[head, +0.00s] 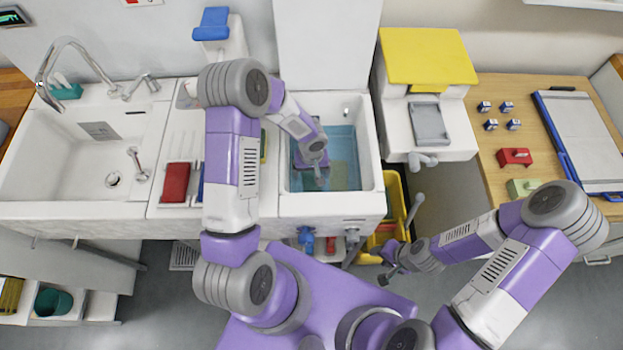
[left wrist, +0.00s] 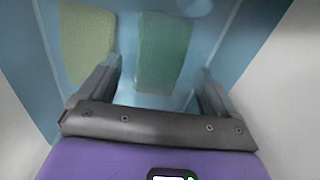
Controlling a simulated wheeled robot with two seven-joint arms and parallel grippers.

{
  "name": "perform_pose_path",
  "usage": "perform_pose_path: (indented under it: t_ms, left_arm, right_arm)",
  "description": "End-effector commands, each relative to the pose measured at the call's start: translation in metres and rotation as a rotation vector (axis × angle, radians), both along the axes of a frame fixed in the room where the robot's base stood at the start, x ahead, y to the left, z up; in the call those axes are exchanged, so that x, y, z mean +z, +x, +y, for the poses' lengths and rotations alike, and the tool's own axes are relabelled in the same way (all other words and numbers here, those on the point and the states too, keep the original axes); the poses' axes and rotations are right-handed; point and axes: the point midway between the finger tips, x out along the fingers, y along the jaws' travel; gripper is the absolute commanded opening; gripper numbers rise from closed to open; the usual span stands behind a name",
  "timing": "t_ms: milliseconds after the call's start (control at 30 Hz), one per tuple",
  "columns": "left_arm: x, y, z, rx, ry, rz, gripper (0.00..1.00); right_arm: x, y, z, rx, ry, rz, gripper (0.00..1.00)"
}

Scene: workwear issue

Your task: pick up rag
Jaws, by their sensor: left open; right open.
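Two cloth-like pieces lie in the blue, water-filled basin (head: 372,172). In the left wrist view one is green (left wrist: 163,55) and one is yellow-green (left wrist: 86,42); I cannot tell which is the rag. My left gripper (head: 320,178) points down into the basin, open. In the left wrist view its fingers (left wrist: 155,85) stand either side of the green piece, with no visible grip on it. My right gripper (head: 388,276) is open, low in front of the basin unit.
The basin walls are close around my left gripper. A red item (head: 175,183) lies on the drainer at left, beside an empty white sink (head: 60,160). A yellow bin (head: 393,205) stands right of the basin. A wooden table (head: 490,150) holds small boxes and a clipboard.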

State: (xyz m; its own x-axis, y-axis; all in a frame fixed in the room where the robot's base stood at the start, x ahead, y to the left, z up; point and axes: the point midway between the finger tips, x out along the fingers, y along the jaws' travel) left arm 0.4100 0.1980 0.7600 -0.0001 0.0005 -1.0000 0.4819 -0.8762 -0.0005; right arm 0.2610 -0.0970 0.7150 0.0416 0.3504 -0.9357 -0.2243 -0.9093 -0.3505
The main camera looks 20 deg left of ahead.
Motion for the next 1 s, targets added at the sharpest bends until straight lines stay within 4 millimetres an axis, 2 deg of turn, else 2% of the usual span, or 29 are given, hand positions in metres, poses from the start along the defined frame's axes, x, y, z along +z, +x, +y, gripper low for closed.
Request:
perform_pose_path:
  t_ms: [33,133,433,833,1000]
  left_arm:
    - [-0.010,-0.001,0.000,0.000,-0.001,0.003,0.92]
    - [-0.021,0.000,0.000,-0.001,-0.001,0.002,0.92]
    - [-0.025,0.000,0.000,0.000,0.000,-0.001,0.92]
    - [-0.025,0.000,0.000,0.000,-0.001,0.000,0.32]
    - [-0.025,0.000,0.000,0.000,0.000,-0.001,0.30]
  right_arm:
    - [-0.003,0.000,0.000,0.000,0.000,0.000,0.43]
    - [-0.005,0.000,0.000,0.000,0.000,0.000,0.43]
    - [-0.005,0.000,0.000,0.000,0.000,0.000,0.43]
    - [-0.005,0.000,0.000,0.000,0.000,0.000,0.43]
    - [-0.005,0.000,0.000,0.000,0.000,0.000,0.43]
